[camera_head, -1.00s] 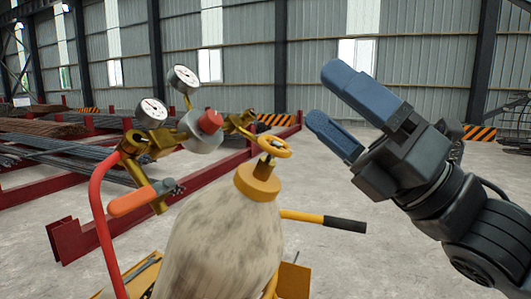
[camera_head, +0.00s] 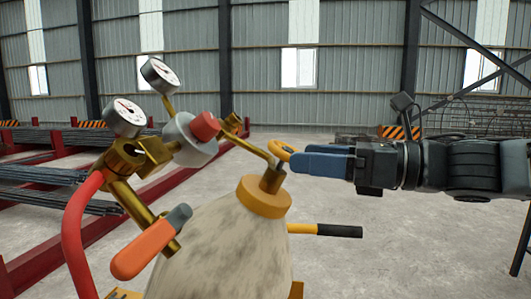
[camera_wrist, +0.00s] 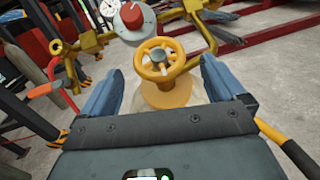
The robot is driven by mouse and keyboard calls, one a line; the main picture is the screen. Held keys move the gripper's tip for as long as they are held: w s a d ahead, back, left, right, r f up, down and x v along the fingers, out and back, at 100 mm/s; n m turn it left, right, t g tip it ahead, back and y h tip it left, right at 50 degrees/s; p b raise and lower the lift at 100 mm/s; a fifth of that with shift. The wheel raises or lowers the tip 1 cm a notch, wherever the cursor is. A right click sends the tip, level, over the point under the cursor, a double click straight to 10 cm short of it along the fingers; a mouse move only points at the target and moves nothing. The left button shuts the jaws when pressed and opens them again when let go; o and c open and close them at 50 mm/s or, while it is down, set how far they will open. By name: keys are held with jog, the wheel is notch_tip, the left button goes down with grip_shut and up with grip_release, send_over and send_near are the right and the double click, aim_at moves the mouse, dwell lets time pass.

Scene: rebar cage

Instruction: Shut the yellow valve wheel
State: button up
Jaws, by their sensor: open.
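The yellow valve wheel (camera_wrist: 160,60) sits on top of the gas cylinder (camera_head: 225,250), above its yellow collar (camera_head: 263,196). In the head view only the left part of the wheel (camera_head: 284,149) shows; my blue fingers hide the rest. My gripper (camera_head: 295,161) reaches in level from the right, its fingertips at the wheel. In the wrist view my gripper (camera_wrist: 165,85) is open, one finger on each side of the wheel, with gaps between fingers and rim. I cannot tell whether either finger touches it.
A brass regulator with a red knob (camera_head: 205,126), two gauges (camera_head: 125,117) and an orange-handled torch valve (camera_head: 143,248) stands left of the wheel. A red hose (camera_head: 76,235) and a yellow bar with black grip (camera_head: 338,230) flank the cylinder. Red rebar racks (camera_head: 40,268) lie behind.

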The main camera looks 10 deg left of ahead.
aim_at(277, 154)
jog(key=p+x, duration=0.1)
jog(key=x, duration=0.5)
jog(key=shift+a, duration=0.25)
jog(key=shift+c, duration=0.4)
jog(key=c, duration=0.9)
